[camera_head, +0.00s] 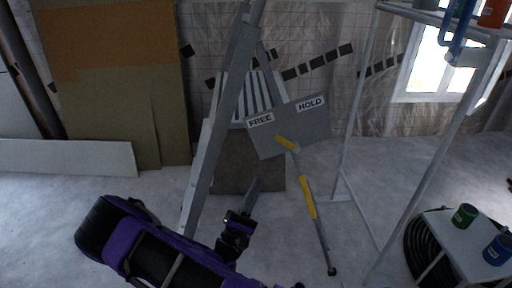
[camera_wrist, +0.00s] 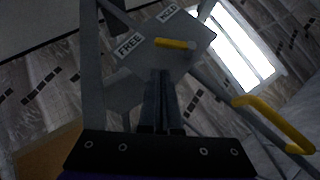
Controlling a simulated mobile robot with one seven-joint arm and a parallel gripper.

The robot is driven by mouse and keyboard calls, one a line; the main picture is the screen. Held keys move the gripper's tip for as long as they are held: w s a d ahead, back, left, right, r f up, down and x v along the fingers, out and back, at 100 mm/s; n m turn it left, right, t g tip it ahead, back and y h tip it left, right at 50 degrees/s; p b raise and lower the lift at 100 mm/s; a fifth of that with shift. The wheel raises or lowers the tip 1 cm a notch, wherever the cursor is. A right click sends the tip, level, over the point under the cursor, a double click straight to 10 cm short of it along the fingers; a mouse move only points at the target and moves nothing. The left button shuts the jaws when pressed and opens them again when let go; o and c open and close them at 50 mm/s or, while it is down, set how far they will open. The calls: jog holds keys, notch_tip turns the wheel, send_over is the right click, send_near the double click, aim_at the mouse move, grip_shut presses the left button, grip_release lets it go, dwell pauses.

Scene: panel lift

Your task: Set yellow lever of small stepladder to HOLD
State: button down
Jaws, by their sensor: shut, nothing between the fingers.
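A grey plate (camera_head: 318,129) on the small stepladder (camera_head: 222,125) bears a FREE label (camera_head: 260,120) on the left and a HOLD label (camera_head: 310,104) on the right. The short yellow lever (camera_head: 286,142) sits at the plate's lower part, its free end pointing up-left, nearer FREE. In the wrist view the lever (camera_wrist: 172,43) extends left from a grey pivot, on the FREE side. My gripper (camera_head: 257,182) is shut and empty, below and left of the lever. In the wrist view my fingertips (camera_wrist: 160,73) appear below the lever, apart from it in the picture.
A grey bar with a yellow grip (camera_head: 308,198) slants down from near the lever to the floor. A white metal frame (camera_head: 352,105) stands on the right. A low stand (camera_head: 462,245) with cans is at lower right. Boards (camera_head: 115,110) lean at the left.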

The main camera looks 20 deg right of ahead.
aim_at(287, 142)
jog(key=f+y, duration=0.1)
jog(key=f+t, duration=0.1)
jog(key=shift+w+a+f+n+y, duration=0.15)
jog(key=shift+w+f+n+y, duration=0.05)
jog(key=shift+f+n+y, duration=0.2)
jog(key=x, duration=0.4)
jog(key=s+r+x, duration=0.1)
jog(key=x, duration=0.3)
jog(key=s+x, duration=0.1)
jog(key=x, duration=0.4)
jog(key=shift+s+d+r, duration=0.2)
jog(key=shift+d+r, duration=0.1)
jog(key=shift+r, duration=0.15)
